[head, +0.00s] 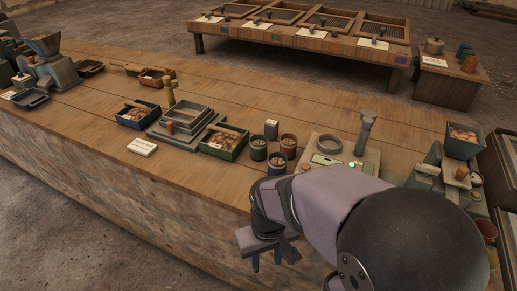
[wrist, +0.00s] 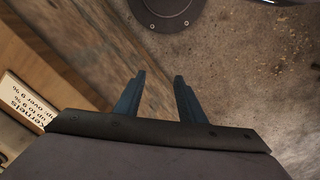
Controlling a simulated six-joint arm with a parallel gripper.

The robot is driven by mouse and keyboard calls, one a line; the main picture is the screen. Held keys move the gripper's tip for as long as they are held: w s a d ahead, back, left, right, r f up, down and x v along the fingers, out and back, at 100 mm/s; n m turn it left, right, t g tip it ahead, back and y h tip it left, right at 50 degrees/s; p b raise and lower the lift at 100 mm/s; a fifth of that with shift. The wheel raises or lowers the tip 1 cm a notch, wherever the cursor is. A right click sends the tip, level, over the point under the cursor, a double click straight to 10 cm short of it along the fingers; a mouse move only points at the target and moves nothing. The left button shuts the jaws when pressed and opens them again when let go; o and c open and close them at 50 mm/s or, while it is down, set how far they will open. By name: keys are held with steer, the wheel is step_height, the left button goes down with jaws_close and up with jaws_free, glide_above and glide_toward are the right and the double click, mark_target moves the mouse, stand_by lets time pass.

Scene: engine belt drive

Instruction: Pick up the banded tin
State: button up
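Each seems to have a lighter stripe, but at this size I cannot tell which is the banded tin. My gripper (head: 267,263) hangs beyond the bench's front edge, below and apart from the tins. In the wrist view its two blue fingers (wrist: 158,90) are spread with nothing between them. No tin shows in the wrist view.
A scale (head: 335,153) with a ring stands right of the tins. A green tray (head: 224,141) and a blue tray (head: 138,115) lie left. A white card (head: 142,147) lies near the front edge. Bare wood is free at front left.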

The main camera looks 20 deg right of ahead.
steer(key=o, duration=0.6)
steer(key=m+t+h+p, duration=0.1)
steer(key=m+t+p, duration=0.25)
steer(key=p, duration=0.95)
glide_toward(259, 146)
steer(key=w+x, duration=0.1)
steer(key=x, duration=0.4)
steer(key=shift+w+d+f+n+t, duration=0.15)
steer(key=shift+w+f+t, duration=0.1)
steer(key=shift+f, duration=0.25)
steer(key=shift+w+d+f+n+t, duration=0.15)
steer(key=shift+w+f, duration=0.1)
steer(key=shift+f, duration=0.25)
steer(key=shift+f+p, duration=0.1)
steer(key=shift+p, duration=0.25)
steer(key=shift+p+x, duration=0.75)
steer(key=shift+x, duration=1.8)
